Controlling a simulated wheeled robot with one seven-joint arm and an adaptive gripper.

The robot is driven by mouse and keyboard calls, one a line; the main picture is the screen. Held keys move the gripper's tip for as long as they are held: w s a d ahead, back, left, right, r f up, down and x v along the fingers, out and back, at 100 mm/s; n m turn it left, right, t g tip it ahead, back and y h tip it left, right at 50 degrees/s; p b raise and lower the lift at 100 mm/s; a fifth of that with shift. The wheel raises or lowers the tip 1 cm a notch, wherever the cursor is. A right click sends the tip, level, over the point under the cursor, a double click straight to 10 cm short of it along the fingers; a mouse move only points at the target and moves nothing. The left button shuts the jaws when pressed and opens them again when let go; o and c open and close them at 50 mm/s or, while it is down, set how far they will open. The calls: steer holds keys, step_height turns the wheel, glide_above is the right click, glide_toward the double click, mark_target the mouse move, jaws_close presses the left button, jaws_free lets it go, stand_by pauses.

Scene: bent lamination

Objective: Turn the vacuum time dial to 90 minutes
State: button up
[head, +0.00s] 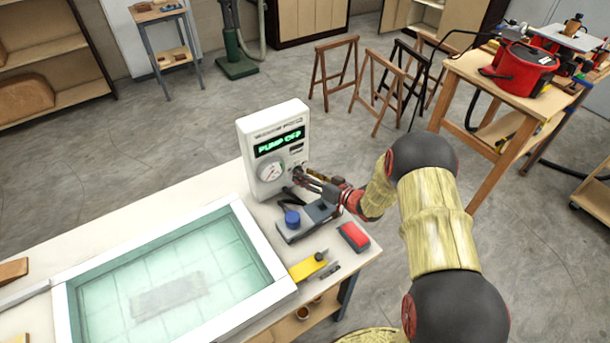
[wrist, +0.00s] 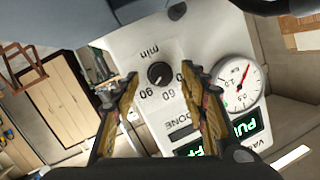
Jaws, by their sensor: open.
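The white vacuum control box (head: 250,130) stands on the workbench, its green display reading "PUMP OFF". In the wrist view its panel (wrist: 205,45) appears upside down. The black round time dial (wrist: 159,73) has "90", "60" and "min" printed around it; its pointer setting is too small to tell. My gripper (head: 304,176) is at the panel's right side in the head view, largely covering the dial. In the wrist view my open gripper (wrist: 163,76) has one fingertip on each side of the dial in the picture. I cannot tell whether either finger touches it.
A round gauge (wrist: 239,80) sits beside the dial on the panel. Below the box lie a grey tool with a blue knob (head: 292,217), a red block (head: 353,237) and a yellow item (head: 308,266). A white-framed vacuum bed (head: 272,262) fills the bench to the left.

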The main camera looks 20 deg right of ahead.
steer(key=v, duration=1.1)
steer(key=shift+s+d, duration=0.1)
steer(key=shift+s, duration=0.15)
steer(key=w+d+r+h, duration=0.4)
steer(key=w+r+h, duration=0.1)
steer(key=r, duration=0.5)
steer(key=s+d+r+m+g+h, duration=0.15)
steer(key=s+r+h, duration=0.35)
steer(key=r, duration=0.5)
steer(key=s+a+r+g, duration=0.1)
steer(key=s+a, duration=0.3)
steer(key=s, duration=0.6)
steer(key=s+a+r+g+y, duration=0.1)
steer(key=s+a+r+g, duration=0.1)
steer(key=s, duration=0.8)
steer(key=s+a+r+g, duration=0.2)
steer(key=s+a, duration=0.4)
steer(key=s, duration=0.4)
steer(key=shift+s+g+y+b, duration=0.4)
steer(key=shift+g+b, duration=0.05)
steer(key=shift+g, duration=0.1)
